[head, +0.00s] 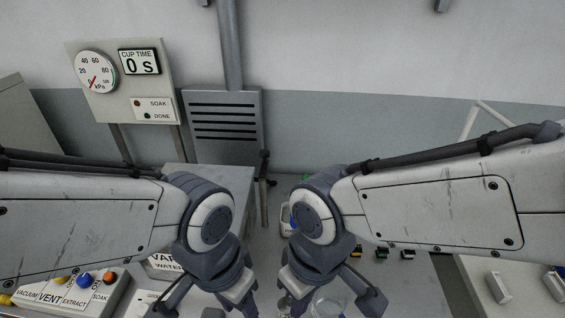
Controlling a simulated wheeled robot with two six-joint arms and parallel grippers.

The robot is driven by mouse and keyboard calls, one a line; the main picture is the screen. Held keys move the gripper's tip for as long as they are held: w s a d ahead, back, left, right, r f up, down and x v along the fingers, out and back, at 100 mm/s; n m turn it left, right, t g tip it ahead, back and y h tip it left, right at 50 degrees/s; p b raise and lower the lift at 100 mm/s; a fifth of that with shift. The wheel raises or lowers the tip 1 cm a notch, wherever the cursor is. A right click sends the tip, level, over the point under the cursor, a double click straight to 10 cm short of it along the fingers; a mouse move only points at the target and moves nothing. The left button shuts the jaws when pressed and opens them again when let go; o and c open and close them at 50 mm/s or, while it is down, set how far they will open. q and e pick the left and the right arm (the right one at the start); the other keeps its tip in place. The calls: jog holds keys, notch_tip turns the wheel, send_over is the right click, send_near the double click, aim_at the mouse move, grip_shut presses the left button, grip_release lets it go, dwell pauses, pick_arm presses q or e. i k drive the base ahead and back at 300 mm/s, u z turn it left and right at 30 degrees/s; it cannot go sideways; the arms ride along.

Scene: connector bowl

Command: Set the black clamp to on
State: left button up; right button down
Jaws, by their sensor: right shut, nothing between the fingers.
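A black clamp-like fitting (264,165) shows on a thin upright rod behind the grey block, between my two arms. I cannot tell for sure that it is the clamp, nor which way it is set. My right gripper (318,290) points down at the bottom middle, shut and empty, in front of and below the fitting. My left gripper (225,288) points down to its left, apart from the fitting. Its fingertips run to the bottom edge, so its opening is unclear.
A gauge panel (158,80) reads CUP TIME 0 s. A button box (62,297) stands at lower left. A labelled water container (165,265) is partly behind my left arm. Clear glassware (328,306) sits by my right gripper. Small black-and-yellow pieces (382,253) lie at right.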

aim_at(264, 154)
jog(key=u, duration=1.9)
jog(key=k, duration=1.05)
jog(key=z, duration=1.05)
jog(key=i, duration=1.05)
